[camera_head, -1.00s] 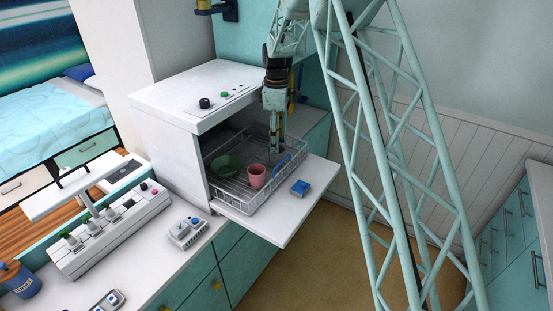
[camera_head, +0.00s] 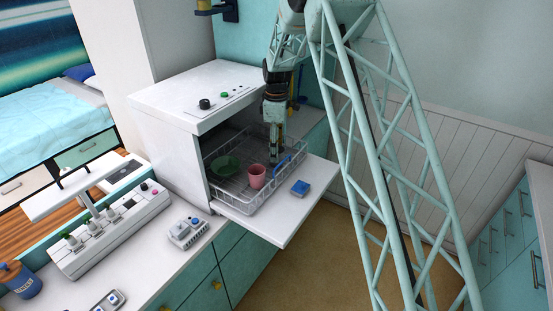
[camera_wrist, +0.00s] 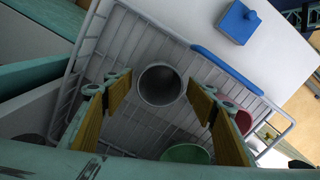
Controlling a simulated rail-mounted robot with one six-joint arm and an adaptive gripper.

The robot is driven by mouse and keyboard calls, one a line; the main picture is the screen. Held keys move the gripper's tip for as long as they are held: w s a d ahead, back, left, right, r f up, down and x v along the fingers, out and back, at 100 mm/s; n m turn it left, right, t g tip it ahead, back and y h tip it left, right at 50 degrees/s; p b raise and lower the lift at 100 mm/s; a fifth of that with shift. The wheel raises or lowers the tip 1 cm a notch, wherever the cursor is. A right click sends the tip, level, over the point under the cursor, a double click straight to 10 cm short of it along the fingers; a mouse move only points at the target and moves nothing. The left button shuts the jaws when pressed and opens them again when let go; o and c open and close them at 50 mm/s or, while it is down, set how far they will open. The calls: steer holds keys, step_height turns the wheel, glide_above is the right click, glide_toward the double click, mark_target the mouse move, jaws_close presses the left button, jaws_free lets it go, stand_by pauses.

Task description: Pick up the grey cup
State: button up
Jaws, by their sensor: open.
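The grey cup (camera_wrist: 159,85) stands in the wire dish rack (camera_wrist: 97,38), its round mouth facing up in the wrist view. My gripper (camera_wrist: 158,96) is open above it. One yellow-padded finger is on each side of the cup in that view, and I see no contact. In the head view my gripper (camera_head: 276,158) points down into the back right part of the rack (camera_head: 240,207). The grey cup cannot be made out there behind my gripper.
A pink cup (camera_head: 256,176) and a green bowl (camera_head: 226,167) also sit in the rack, close to my gripper. A blue block (camera_head: 300,187) lies on the door.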

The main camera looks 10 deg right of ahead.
steer(key=shift+f, duration=0.4)
steer(key=c, duration=1)
